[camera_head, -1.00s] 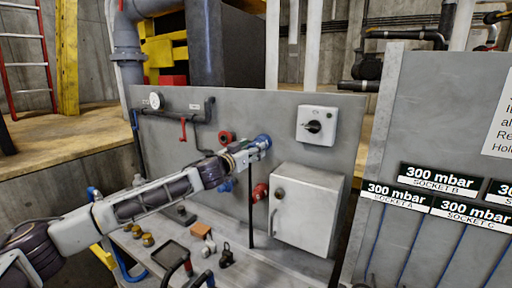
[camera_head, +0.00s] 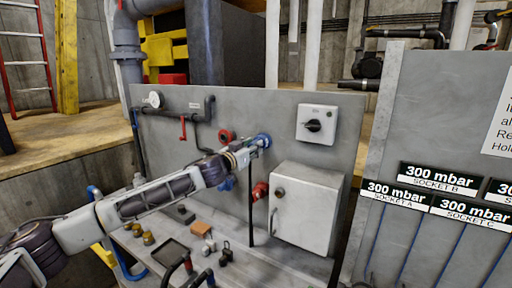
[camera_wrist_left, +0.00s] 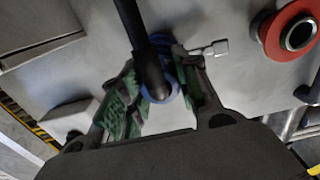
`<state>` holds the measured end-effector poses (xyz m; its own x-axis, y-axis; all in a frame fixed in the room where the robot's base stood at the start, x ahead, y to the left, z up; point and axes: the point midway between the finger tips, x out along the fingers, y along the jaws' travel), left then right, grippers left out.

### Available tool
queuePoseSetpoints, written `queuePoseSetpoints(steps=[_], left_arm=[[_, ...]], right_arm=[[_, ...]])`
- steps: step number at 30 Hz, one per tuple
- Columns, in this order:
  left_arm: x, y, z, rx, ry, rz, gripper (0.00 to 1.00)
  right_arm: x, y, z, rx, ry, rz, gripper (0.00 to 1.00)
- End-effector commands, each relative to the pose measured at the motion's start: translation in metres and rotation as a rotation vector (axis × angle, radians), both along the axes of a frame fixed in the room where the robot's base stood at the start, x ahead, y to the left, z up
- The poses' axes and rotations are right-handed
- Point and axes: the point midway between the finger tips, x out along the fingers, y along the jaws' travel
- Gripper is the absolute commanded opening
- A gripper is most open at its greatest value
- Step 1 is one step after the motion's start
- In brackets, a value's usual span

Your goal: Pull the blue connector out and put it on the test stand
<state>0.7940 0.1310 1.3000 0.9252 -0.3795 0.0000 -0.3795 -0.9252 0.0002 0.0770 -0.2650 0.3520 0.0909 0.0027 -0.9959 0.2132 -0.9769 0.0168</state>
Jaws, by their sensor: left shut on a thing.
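The blue connector (camera_head: 264,140) is on the grey upright panel, with a black hose hanging down from it. In the left wrist view the blue connector (camera_wrist_left: 158,97) sits between the green-padded fingers of my left gripper (camera_wrist_left: 165,82), with the black hose crossing in front. My left gripper (camera_head: 252,146) is at the panel, shut on the connector. I cannot tell whether the connector is still seated in its socket. A grey board (camera_head: 410,110) with "300 mbar" socket labels stands at the right; whether it is the test stand is not clear. My right gripper is not in view.
A grey cabinet (camera_head: 306,212) and a rotary switch box (camera_head: 317,124) are right of my gripper. A red ring fitting (camera_head: 227,137) is left of the connector. A tray (camera_head: 172,252), an orange block (camera_head: 201,229) and small fittings lie on the bench below.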

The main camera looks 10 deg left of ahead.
Motion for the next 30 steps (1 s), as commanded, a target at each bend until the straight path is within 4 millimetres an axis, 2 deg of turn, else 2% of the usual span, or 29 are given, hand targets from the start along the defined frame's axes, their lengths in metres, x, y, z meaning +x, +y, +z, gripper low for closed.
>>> queuePoseSetpoints(steps=[30], left_arm=[[-0.0074,0.0034,0.0008,0.000,-0.001,0.000,0.07]], right_arm=[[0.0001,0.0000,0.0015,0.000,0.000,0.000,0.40]])
